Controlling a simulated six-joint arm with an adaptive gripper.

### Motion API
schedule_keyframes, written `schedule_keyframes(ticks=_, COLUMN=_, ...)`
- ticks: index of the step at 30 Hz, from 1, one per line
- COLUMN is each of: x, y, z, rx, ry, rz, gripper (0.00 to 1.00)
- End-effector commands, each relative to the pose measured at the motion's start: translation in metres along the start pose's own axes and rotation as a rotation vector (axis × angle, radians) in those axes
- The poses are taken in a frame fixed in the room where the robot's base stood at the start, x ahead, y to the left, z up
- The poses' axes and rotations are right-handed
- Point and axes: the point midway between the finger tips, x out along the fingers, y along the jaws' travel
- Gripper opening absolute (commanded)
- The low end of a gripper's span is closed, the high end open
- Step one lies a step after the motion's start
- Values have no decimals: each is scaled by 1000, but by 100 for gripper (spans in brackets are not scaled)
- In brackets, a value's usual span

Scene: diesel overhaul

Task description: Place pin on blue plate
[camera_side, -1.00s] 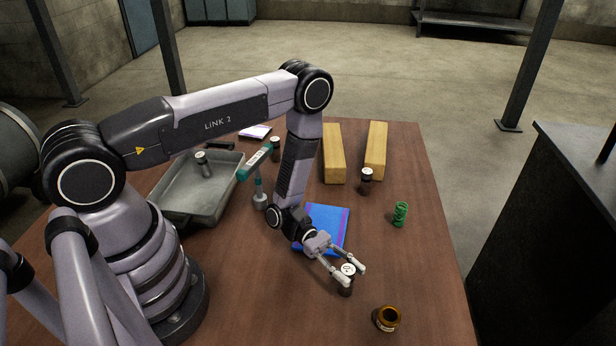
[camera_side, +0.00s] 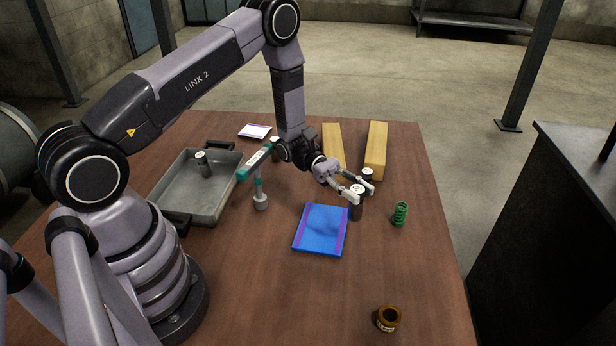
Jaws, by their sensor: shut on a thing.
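My gripper (camera_side: 357,192) is shut on a pin (camera_side: 356,211), a dark upright cylinder with a white top. The pin is just beyond the right edge of the blue plate (camera_side: 321,230), apart from it in the picture; its exact height above the table is hard to tell. The blue plate is flat, with purple stripes along its sides, and its top is bare. A similar dark cylinder with a white top (camera_side: 367,174) stands right behind the gripper, partly hidden by it.
A green spring (camera_side: 400,214) stands to the right, and a brown jar (camera_side: 388,318) near the front. Two yellow blocks (camera_side: 377,150) lie behind. A teal-handled tool (camera_side: 257,165) and a grey tray (camera_side: 180,205) holding another dark cylinder (camera_side: 203,163) are left. The front middle table is clear.

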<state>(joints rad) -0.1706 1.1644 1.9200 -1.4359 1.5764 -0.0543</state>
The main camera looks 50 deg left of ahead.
Motion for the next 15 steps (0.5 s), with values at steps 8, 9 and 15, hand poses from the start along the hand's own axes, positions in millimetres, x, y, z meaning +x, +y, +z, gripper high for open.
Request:
schedule_keyframes(ticks=8, x=-87, y=53, z=5, rx=2, ry=0, rz=-27, gripper=0)
schedule_keyframes(ticks=9, x=-94, y=56, z=5, rx=1, ry=-1, rz=-31, gripper=0)
schedule_keyframes(ticks=15, x=-106, y=60, z=-20, rx=-6, ry=-3, rz=-36, gripper=0)
